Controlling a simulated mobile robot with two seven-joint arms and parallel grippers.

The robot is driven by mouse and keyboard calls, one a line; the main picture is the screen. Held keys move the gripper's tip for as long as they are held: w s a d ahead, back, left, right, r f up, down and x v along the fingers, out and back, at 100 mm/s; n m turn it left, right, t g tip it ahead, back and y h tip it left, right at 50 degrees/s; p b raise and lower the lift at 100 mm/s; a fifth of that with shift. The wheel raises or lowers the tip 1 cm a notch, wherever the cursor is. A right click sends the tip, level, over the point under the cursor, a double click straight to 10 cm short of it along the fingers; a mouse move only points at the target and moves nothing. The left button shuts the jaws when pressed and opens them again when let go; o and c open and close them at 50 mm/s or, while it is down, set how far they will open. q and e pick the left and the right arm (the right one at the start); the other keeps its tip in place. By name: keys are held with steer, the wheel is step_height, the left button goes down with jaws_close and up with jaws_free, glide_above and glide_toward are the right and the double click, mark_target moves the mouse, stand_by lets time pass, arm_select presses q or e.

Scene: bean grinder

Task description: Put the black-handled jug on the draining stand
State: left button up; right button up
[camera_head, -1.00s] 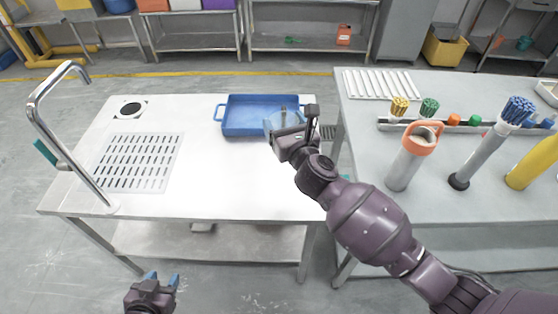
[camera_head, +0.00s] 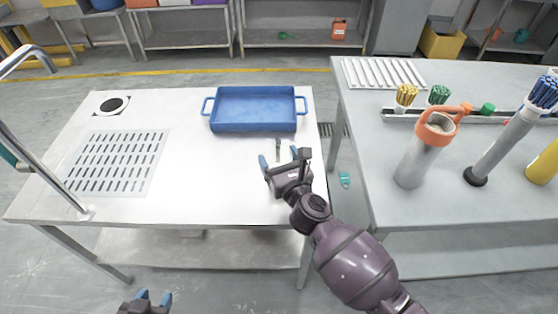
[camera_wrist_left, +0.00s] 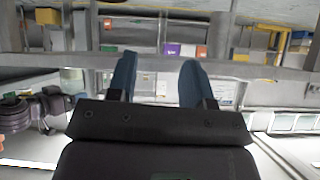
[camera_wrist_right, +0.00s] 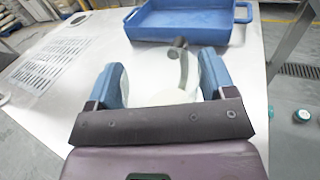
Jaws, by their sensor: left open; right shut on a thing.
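The jug (camera_wrist_right: 168,82) is pale and see-through, with a dark handle (camera_wrist_right: 183,62) standing up from it. My right gripper (camera_head: 278,162) is shut on it, one blue finger on each side, over the right part of the white table. In the head view its pale body barely shows against the tabletop; I cannot tell whether it touches the table. Which thing is the draining stand is not certain: a slotted drain panel (camera_head: 117,163) lies at the table's left, and a white ribbed rack (camera_head: 383,73) lies on the grey table. My left gripper (camera_head: 150,298) is open and empty, below the table's front edge.
A blue tray (camera_head: 255,125) sits just behind the jug, empty in view. A bent metal tap (camera_head: 58,187) rises at the left front. The grey table (camera_head: 365,150) at the right holds an orange-topped cylinder (camera_head: 412,165) and brushes. A gap separates the tables.

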steer(key=shift+f, duration=0.75)
steer(key=shift+r, duration=0.25)
steer(key=shift+f, duration=0.25)
steer(key=o, duration=0.9)
arm_select(q)
steer(key=shift+w+d+f, duration=0.1)
steer(key=shift+w+d, duration=0.05)
steer(key=shift+w, duration=0.1)
arm_select(e)
steer(key=shift+o, duration=0.3)
steer(key=shift+r, duration=0.1)
steer(key=shift+r, duration=0.3)
arm_select(q)
steer(key=shift+r+p, duration=0.45)
arm_select(e)
steer(key=v, duration=1.2)
steer(key=shift+f, duration=0.2)
arm_select(q)
steer(key=shift+r, duration=0.1)
arm_select(e)
steer(key=shift+d, duration=0.1)
